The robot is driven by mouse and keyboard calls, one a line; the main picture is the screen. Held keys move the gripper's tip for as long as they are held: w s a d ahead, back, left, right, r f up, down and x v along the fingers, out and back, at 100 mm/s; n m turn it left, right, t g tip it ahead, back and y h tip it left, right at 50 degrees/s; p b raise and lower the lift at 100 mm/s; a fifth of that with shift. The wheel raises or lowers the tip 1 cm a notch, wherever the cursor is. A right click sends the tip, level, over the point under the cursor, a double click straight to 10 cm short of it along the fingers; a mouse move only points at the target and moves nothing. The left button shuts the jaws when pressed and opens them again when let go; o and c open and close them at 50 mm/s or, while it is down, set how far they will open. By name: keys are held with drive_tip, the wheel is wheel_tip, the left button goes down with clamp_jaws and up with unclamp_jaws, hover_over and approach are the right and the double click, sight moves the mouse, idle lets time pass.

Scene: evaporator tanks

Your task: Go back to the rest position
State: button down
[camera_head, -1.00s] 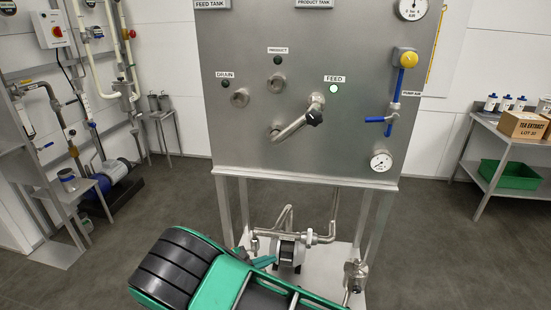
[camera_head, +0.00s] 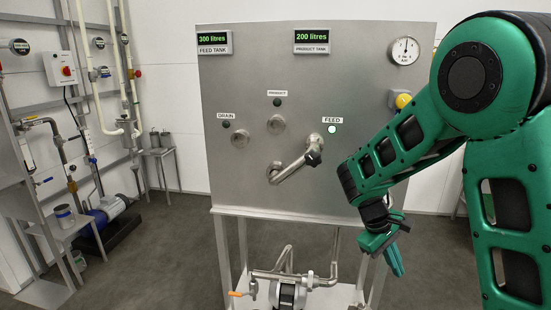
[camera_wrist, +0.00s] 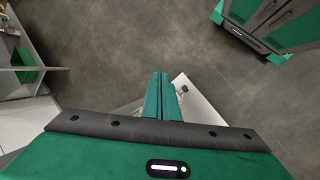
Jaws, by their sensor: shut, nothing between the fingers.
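My gripper (camera_head: 396,268) hangs in front of the lower right of the steel panel (camera_head: 235,180), pointing down, shut and empty. In the wrist view its two green fingers (camera_wrist: 160,77) lie side by side with nothing between them, above the grey floor. My arm is bent and fills the right side of the head view. It hides part of the panel's right edge.
The swing pipe (camera_head: 292,167) points to the lit FEED port (camera_head: 331,129). A gauge (camera_head: 404,50) and yellow knob (camera_head: 402,101) are close to my arm. A pump (camera_head: 287,294) sits below the panel.

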drive_tip(key=s+d+r+m+y, duration=0.2)
drive_tip(key=s+d+r+m, duration=0.15)
drive_tip(key=s, duration=0.25)
drive_tip(key=s+d+r+m+y, duration=0.1)
drive_tip(key=s+d+r+m, duration=0.15)
drive_tip(key=s+d, duration=0.35)
drive_tip(key=s+r+m+y, duration=0.1)
drive_tip(key=s+m, duration=0.1)
drive_tip(key=s, duration=0.6)
drive_tip(key=s+a+r+m+y, duration=0.1)
drive_tip(key=s+r+m, duration=0.1)
drive_tip(key=s, duration=0.6)
drive_tip(key=shift+m+t+y, duration=0.3)
drive_tip(key=shift+m, duration=0.5)
drive_tip(key=shift+w+f, duration=0.2)
drive_tip(key=shift+w, duration=0.4)
